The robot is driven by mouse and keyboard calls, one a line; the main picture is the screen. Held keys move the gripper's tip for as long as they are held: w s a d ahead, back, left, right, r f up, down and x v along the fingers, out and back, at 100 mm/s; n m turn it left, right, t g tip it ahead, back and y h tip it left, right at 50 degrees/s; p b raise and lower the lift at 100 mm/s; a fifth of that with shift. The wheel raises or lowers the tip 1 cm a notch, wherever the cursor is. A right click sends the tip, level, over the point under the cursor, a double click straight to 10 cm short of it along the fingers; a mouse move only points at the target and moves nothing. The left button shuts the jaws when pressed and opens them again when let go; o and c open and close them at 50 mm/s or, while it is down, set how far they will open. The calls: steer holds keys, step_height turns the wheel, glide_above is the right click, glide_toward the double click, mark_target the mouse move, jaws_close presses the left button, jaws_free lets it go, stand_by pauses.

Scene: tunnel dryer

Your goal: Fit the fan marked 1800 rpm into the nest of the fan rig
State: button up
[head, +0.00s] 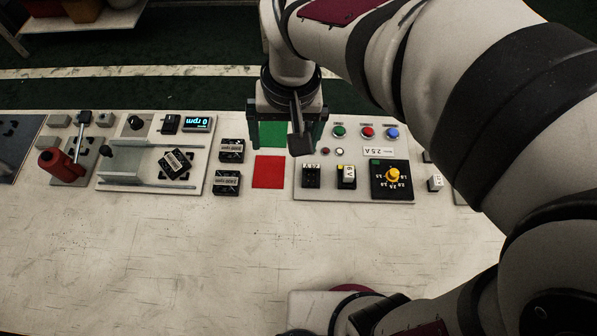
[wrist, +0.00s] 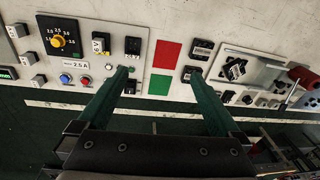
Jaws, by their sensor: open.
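The fan rig (head: 112,184) is a pale plate with a raised rail, a knob and a lit display (head: 197,123) reading 0 rpm. A small black fan (head: 176,164) sits askew on it; the rig also shows in the wrist view (wrist: 262,62). Two more black fans, an upper one (head: 231,150) and a lower one (head: 226,182), stand right of the rig. The fans' white labels are too small to read surely. My gripper (head: 286,138) is open and empty above the green square (head: 273,134); its two green fingers show in the wrist view (wrist: 158,76).
A red square (head: 268,172) lies in front of the green one. A panel (head: 335,188) with buttons, small modules and a yellow knob (head: 393,175) is at right. A red-handled lever (head: 62,164) stands left of the rig.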

steer(key=s+d+f+m+g, duration=0.1)
steer(key=s+d+m, duration=0.5)
steer(key=s+d, duration=0.4)
steer(key=s, duration=0.5)
steer(key=shift+m+y, duration=0.3)
steer(key=shift+y, duration=0.1)
steer(key=shift+w, duration=0.1)
